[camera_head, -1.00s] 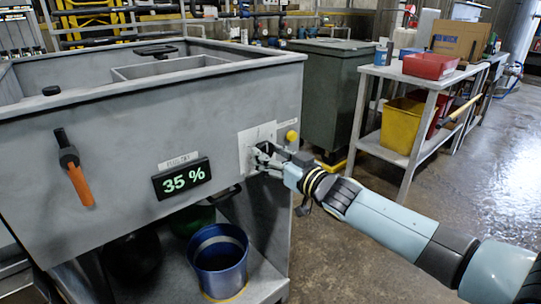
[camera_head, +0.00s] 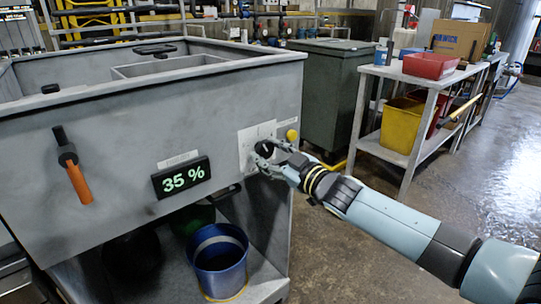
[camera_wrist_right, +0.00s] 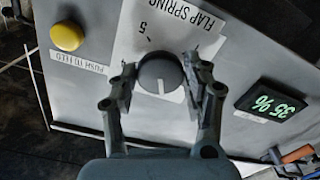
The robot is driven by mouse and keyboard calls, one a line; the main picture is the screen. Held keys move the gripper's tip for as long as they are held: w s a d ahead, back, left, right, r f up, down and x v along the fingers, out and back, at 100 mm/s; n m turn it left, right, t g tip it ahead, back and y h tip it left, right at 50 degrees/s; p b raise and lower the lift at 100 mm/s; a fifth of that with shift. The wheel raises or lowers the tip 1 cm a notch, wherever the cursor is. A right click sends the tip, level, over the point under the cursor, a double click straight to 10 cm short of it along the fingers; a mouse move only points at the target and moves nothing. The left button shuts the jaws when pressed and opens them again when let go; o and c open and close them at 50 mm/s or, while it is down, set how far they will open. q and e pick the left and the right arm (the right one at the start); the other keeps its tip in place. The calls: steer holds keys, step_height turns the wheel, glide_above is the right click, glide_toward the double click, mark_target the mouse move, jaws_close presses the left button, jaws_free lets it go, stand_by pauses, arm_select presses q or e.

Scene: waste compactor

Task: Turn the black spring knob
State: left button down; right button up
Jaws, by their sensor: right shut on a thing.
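The black spring knob (camera_wrist_right: 160,76) is round and dark with a pale pointer line. It sits on a white plate (camera_wrist_right: 140,30) with printed numbers and the words "FLAP SPRING", upside down in the right wrist view. My right gripper (camera_wrist_right: 160,85) has one finger on each side of the knob and is shut on it. In the head view the right gripper (camera_head: 262,153) is at the right end of the machine's grey front panel (camera_head: 110,140), and the knob (camera_head: 265,147) is partly hidden by the fingers. My left gripper is not in view.
A yellow button (camera_wrist_right: 67,36) labelled "PUSH TO FEED" is beside the plate. A display (camera_head: 181,178) reads 35 %. An orange-handled lever (camera_head: 73,170) is on the panel's left. A blue bucket (camera_head: 220,262) stands below. A grey bin (camera_head: 335,90) and a shelf table (camera_head: 400,75) are behind my arm.

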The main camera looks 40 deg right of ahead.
steer(key=shift+n+b, duration=0.4)
steer(key=shift+n, duration=1.6)
steer(key=o, duration=1.1)
steer(key=shift+o, duration=0.2)
steer(key=s+d, duration=0.1)
steer(key=s, duration=1.1)
steer(key=shift+a, duration=0.1)
